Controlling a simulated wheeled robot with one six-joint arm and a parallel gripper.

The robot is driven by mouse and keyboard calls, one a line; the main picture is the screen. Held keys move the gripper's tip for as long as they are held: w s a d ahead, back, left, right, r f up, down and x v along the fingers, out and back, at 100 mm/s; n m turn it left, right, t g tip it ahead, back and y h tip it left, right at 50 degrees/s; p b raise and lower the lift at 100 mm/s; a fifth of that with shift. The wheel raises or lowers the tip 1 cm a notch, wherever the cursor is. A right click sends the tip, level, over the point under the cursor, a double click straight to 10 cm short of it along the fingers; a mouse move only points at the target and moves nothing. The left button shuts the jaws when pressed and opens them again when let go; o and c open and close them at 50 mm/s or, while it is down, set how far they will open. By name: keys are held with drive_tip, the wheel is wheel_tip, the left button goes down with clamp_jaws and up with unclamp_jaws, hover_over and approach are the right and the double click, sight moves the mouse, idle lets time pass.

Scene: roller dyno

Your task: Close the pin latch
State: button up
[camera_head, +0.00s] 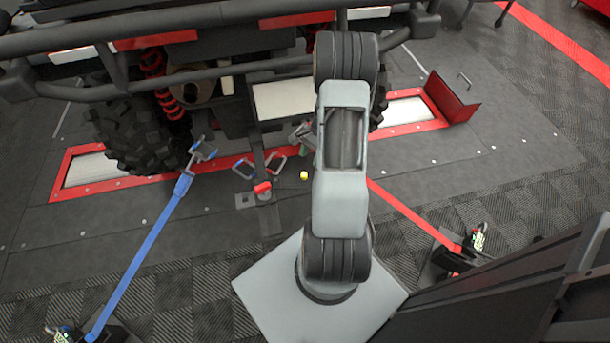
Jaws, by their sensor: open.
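A small red-topped part (262,188), which may be the pin latch, sits on a dark bracket on the platform below the vehicle's rear. I cannot tell the latch's state at this size. A small yellow knob (304,175) is just to its right. My gripper (303,132) shows only in part at the left of my arm, near the vehicle's rear; it is open, and most of it is hidden by my arm. It is apart from the red-topped part and farther back.
A blue strap (140,255) with a hook runs at the left, and a red strap (410,212) at the right. The off-road vehicle's tyre (135,135) rests on a red-framed roller bay (72,170). A raised red flap (455,100) stands right.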

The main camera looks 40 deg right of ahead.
sight(305, 174)
drive_tip(key=b+x, duration=0.2)
drive_tip(key=x, duration=0.6)
drive_tip(key=shift+c, duration=0.5)
clamp_jaws()
